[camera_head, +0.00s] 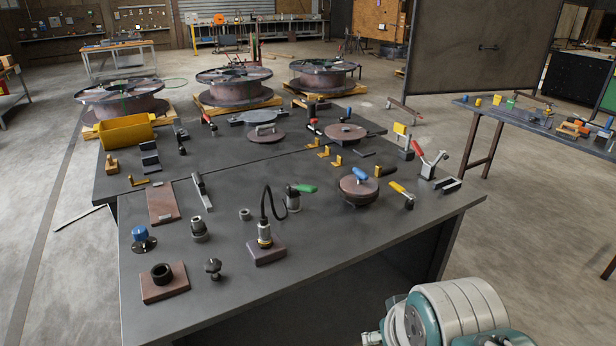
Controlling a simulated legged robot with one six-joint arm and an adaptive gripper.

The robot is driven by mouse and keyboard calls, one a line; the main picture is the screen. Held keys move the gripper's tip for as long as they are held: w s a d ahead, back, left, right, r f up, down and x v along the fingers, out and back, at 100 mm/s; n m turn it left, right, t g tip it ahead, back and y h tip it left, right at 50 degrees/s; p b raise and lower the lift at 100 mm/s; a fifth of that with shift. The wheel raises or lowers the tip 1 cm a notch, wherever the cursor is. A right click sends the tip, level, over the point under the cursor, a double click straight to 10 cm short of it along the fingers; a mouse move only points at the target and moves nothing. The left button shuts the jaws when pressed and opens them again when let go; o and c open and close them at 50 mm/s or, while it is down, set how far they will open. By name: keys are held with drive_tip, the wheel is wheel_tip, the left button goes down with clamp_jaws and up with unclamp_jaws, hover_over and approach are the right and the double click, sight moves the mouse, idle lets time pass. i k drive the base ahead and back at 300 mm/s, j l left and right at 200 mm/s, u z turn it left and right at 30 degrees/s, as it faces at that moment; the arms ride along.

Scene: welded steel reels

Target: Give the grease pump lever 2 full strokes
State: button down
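A device with a brass-coloured collar and a tall curved black hose (266,236) stands on a brown block near the middle of the front table; it looks like the grease pump. A green handle (304,188) sticks out to the right from a small dark body just behind it. I cannot tell whether this handle is the pump's lever or a separate fitting. A red-handled upright clamp (429,164) and a yellow-handled lever (402,190) stand at the table's right. My gripper is not in view; only a teal and grey part of my arm shows at the bottom right.
The dark front table (330,255) also holds a disc with a blue handle (360,187), a blue-knobbed valve (141,238), and a black ring on a brown plate (165,281). Its front right surface is bare. Large reels (236,87) stand on pallets behind.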

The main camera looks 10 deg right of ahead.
sight(310, 190)
drive_tip(key=i+l+u, duration=0.35)
drive_tip(key=i+l, duration=0.6)
